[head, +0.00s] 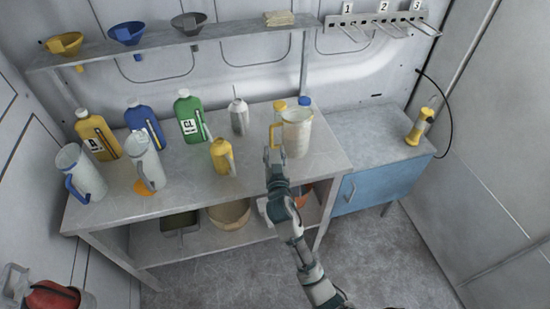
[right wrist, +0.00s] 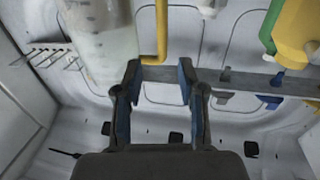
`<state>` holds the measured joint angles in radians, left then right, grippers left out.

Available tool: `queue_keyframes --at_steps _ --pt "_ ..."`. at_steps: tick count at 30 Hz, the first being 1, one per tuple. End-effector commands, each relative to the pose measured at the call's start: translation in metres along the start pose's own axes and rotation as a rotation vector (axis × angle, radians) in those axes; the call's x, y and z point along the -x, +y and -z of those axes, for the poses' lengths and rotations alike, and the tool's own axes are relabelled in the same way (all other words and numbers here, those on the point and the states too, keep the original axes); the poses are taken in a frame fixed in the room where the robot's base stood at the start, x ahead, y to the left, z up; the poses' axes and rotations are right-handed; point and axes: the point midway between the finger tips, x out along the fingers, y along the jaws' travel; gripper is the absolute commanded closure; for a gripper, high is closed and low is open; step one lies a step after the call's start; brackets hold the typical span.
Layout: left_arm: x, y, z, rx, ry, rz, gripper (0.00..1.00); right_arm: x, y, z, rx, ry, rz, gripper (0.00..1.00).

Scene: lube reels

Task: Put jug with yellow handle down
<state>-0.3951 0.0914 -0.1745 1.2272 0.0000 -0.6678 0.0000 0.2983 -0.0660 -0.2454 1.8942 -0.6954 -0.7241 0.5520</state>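The translucent jug with the yellow handle (head: 298,133) stands upright, apparently on the right end of the grey bench (head: 232,185). Its yellow handle is on its left side, facing my right gripper. My right gripper (head: 273,158) is just left of and in front of the jug. In the right wrist view its two fingers (right wrist: 158,82) are apart with nothing between them. The yellow handle (right wrist: 161,30) lies beyond the fingertips, and the jug body (right wrist: 105,40) shows at the upper left. I cannot tell whether a finger touches the handle. My left gripper is not in view.
A jug with a blue handle (head: 88,172) and another translucent jug (head: 147,160) stand on the left. Yellow, blue and green (head: 190,117) bottles line the back. A small yellow bottle (head: 222,156) stands left of my gripper. A blue cabinet (head: 372,187) adjoins on the right.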

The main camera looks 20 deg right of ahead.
Motion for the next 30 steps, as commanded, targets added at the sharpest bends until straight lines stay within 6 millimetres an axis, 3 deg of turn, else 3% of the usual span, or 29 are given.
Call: queue_keyframes --at_steps 7,23,26,29,30 --pt "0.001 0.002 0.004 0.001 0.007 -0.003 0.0 0.026 0.0 0.0 -0.001 0.0 0.0 0.6" --pt "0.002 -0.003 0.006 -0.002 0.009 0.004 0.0 0.028 0.0 -0.001 0.0 -0.003 0.0 0.6" --pt "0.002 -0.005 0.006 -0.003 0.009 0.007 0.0 0.034 0.007 -0.017 0.004 -0.048 -0.008 0.6" --pt "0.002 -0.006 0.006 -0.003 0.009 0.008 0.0 0.055 0.024 -0.059 0.018 -0.17 -0.019 0.6" --pt "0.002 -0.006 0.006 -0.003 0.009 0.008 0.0 0.069 0.033 -0.081 0.026 -0.24 -0.022 0.6"
